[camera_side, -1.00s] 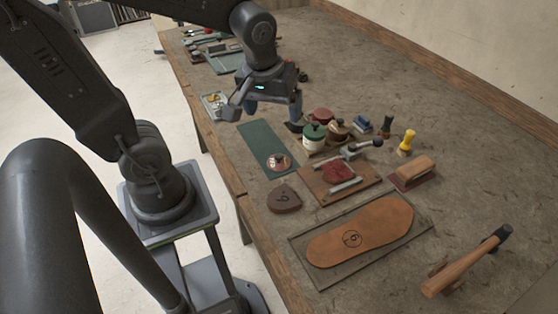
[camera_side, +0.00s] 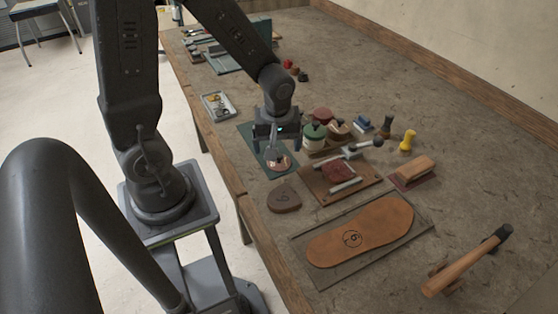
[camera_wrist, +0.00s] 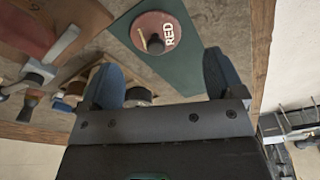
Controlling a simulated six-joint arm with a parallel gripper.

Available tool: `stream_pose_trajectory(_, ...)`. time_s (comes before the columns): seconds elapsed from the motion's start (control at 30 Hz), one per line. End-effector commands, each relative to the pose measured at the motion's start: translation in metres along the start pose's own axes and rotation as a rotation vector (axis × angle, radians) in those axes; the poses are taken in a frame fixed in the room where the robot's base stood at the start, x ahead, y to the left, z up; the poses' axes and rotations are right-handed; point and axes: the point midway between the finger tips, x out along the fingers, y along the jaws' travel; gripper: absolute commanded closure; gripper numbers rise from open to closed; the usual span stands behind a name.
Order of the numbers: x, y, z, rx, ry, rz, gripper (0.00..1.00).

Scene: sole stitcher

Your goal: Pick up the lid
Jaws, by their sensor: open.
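The lid (camera_side: 281,165) is a small reddish-brown disc lying on a dark green mat (camera_side: 249,133). The wrist view shows the lid (camera_wrist: 150,24) with a dark knob in its middle and a white "RED" label. My gripper (camera_side: 277,147) is open and empty, pointing down over the mat just behind the lid in the side view. In the wrist view my gripper (camera_wrist: 160,65) has its two blue-grey fingers wide apart, with the lid beyond their tips. The side view has the gripper partly covering the mat and the lid's far edge.
A green-lidded jar (camera_side: 314,136) and a red-topped one (camera_side: 321,115) stand close right of my gripper. A brown board (camera_side: 312,183) with tools lies right of the lid, and a dark rounded piece (camera_side: 284,198) in front. A small tray (camera_side: 218,104) is behind left.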

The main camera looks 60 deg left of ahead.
Motion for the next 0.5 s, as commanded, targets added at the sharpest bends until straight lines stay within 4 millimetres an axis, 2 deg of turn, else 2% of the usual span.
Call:
stream_pose_trajectory(0.3, 0.04, 0.005, -0.002, 0.0, -0.002, -0.004, 0.13)
stream_pose_trajectory(0.5, 0.049, 0.005, -0.002, -0.001, 0.001, 0.001, 0.13)
